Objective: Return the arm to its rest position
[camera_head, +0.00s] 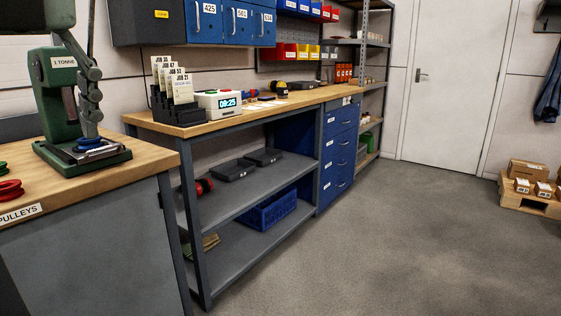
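Neither of my grippers shows in the head view, and I see no part of either arm that I can be sure of. How the arms are posed and whether the grippers hold anything cannot be seen. A green press (57,93) marked "1 TONNE" stands on the near left bench (135,165). Its grey jointed linkage (88,92) comes down over a blue ring-shaped part (88,143) on the press base.
Red pulleys (11,190) lie at the near bench's left edge. A long workbench (222,121) carries a card rack (178,113) and a clock box reading 09:25 (220,103). Blue drawers (339,148) stand beneath. Boxes sit on a pallet (527,204) at right. The grey floor is clear.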

